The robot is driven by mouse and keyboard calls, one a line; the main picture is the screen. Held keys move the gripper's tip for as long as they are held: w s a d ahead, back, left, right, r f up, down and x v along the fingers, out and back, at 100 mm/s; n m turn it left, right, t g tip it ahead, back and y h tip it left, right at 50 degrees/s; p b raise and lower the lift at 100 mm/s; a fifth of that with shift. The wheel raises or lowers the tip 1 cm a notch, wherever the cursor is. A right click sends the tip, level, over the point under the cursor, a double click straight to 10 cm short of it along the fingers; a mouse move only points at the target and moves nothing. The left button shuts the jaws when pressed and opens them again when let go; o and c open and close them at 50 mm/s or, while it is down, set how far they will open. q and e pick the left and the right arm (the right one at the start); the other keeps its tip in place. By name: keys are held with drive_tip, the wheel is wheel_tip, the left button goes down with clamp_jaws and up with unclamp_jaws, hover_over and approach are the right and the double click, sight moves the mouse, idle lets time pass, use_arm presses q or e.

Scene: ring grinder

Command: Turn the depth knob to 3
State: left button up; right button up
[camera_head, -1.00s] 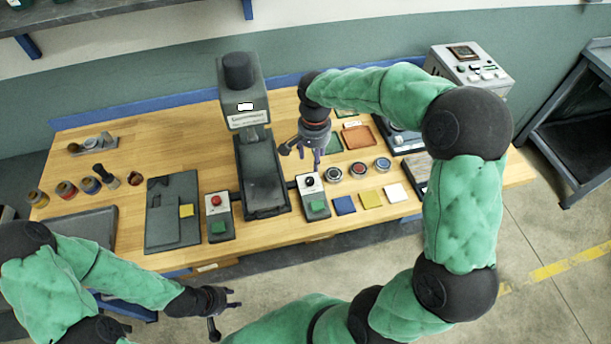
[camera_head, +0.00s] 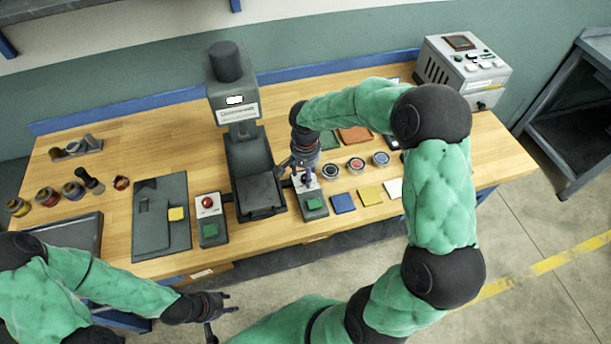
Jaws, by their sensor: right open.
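The depth knob's control box, a dark box with a white dial plate and a green pad (camera_head: 314,204), stands just right of the grinder (camera_head: 256,190) on the wooden bench. My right gripper (camera_head: 305,182) is open and points down over the white dial plate. Its fingers cover the black knob, so the knob's setting cannot be read, and whether they touch it cannot be told. My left gripper (camera_head: 226,303) is open and empty in front of the bench's front edge, away from the knob.
A second box with a red button (camera_head: 208,202) stands left of the grinder. Blue (camera_head: 343,203) and yellow (camera_head: 370,195) pads lie right of the knob box, with several round tins (camera_head: 357,166) behind. A grey instrument (camera_head: 462,68) stands at the back right.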

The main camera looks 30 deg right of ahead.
drive_tip(key=shift+f, duration=0.6)
clamp_jaws()
